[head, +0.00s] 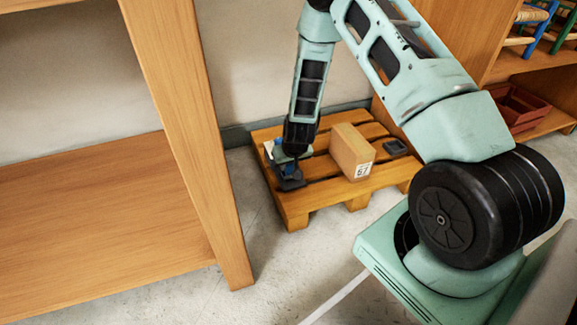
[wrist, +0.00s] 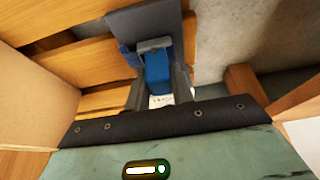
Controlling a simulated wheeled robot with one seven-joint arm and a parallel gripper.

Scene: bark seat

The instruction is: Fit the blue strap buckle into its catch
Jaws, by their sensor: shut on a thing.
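The blue buckle (wrist: 157,73) is between the two dark fingers of my gripper (wrist: 155,52) in the wrist view, and the gripper is shut on it. In the head view the buckle (head: 289,169) shows as a small blue patch below my gripper (head: 291,165), low over the left front of the pallet. A dark grey block (wrist: 145,20), which looks like the catch, lies just beyond the fingertips; it also shows in the head view (head: 291,185). The fingers hide where buckle and block meet, so I cannot tell whether they are joined.
The wooden pallet (head: 297,207) stands on the floor by the wall. A wooden shelf post (head: 190,130) rises at the left.

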